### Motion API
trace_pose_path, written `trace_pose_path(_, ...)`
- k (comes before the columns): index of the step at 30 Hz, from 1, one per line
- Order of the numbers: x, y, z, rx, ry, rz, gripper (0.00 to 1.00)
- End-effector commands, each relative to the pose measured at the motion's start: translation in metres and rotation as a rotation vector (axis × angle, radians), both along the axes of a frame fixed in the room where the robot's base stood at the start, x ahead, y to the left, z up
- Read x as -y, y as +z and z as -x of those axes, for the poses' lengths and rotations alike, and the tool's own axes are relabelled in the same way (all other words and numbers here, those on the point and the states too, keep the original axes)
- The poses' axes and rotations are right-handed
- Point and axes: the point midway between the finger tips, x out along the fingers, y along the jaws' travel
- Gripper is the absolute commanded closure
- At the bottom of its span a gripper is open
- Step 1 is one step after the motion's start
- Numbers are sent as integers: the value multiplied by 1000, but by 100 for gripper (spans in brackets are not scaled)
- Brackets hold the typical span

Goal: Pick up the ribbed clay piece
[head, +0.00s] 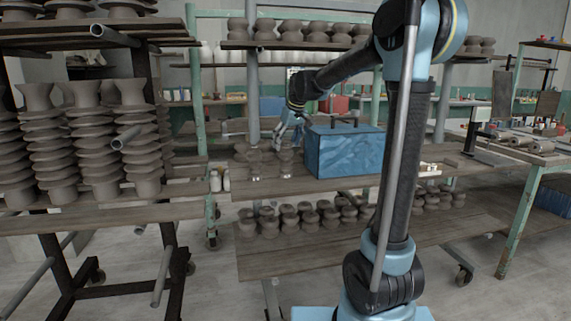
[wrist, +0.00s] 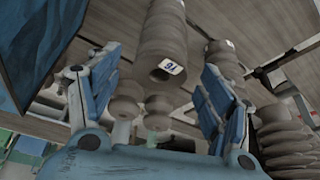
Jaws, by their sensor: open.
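My gripper (head: 290,132) is open above the left part of the middle table, beside a blue box. In the wrist view my gripper (wrist: 160,62) shows two blue fingers spread apart. A grey-brown ribbed clay piece (wrist: 162,38) with a small white number label on its end lies in the gap between them, with no clear contact. A second ribbed clay piece (wrist: 224,58), also labelled, is just right of it. In the head view, ribbed clay pieces (head: 285,162) stand on the table below my gripper. Which of them is the task's piece I cannot tell.
The blue box (head: 345,150) stands close to the right of my gripper. Several clay spools (head: 310,215) fill the lower shelf (head: 400,240). A rack with stacked ribbed clay pieces (head: 85,140) is at the left.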

Motion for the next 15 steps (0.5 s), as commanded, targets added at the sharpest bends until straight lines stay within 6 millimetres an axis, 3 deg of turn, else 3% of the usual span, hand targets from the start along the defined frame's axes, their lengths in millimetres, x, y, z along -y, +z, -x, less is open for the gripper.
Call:
trace_pose_path(8,-4,-17,-5,0,0,0,27)
trace_pose_path(15,-10,-47,-14,0,0,0,27)
